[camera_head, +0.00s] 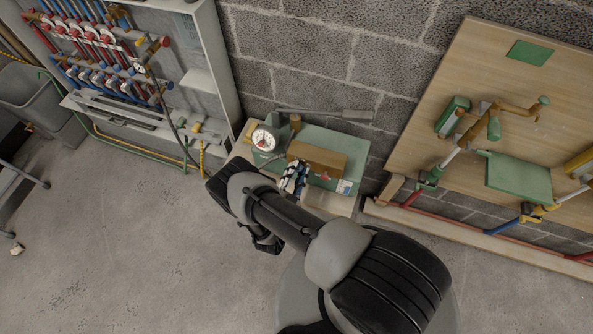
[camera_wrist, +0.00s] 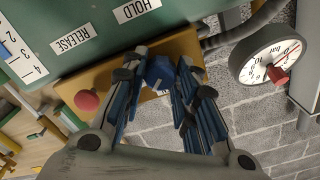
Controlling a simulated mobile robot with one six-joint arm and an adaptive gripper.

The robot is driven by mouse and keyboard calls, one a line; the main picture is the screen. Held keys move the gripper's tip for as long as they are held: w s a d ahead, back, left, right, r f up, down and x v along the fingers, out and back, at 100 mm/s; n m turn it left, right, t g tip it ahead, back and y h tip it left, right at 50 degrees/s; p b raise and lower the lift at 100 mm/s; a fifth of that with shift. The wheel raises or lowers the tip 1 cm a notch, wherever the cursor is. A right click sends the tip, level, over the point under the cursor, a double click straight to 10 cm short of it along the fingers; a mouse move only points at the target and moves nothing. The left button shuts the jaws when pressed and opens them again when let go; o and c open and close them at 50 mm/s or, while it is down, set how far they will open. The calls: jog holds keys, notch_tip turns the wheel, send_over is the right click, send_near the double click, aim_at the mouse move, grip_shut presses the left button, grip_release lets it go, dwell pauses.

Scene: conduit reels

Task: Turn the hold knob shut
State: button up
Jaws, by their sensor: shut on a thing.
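A blue knob (camera_wrist: 159,73), on the yellow-brown block (camera_wrist: 104,78) below the HOLD label (camera_wrist: 136,9), shows between my fingers in the wrist view. My gripper (camera_wrist: 158,80) is shut on this hold knob, one finger on each side. The fingers hide part of it, so its exact turn cannot be read. A round red knob (camera_wrist: 87,100) sits on the same block near the RELEASE label (camera_wrist: 73,39). A dial gauge (camera_wrist: 268,57) with a red part at its middle is at the right. In the head view my gripper (camera_head: 295,174) is at the block's front (camera_head: 318,158).
The green-topped bench (camera_head: 355,150) stands against the block wall, with a grey lever bar (camera_head: 325,114) at the back. A shelf rack (camera_head: 228,75) with valves is at the left. A wooden board (camera_head: 440,95) with pipes is at the right. The floor (camera_head: 110,240) at left is open.

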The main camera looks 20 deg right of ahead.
jog(key=m+p, duration=0.1)
jog(key=m, duration=0.3)
jog(key=shift+m, duration=0.3)
jog(key=shift+m+p, duration=0.6)
jog(key=shift+m, duration=1.2)
jog(key=shift+f, duration=0.1)
jog(key=o, duration=1.1)
jog(key=v, duration=1.2)
jog(key=shift+s, duration=0.1)
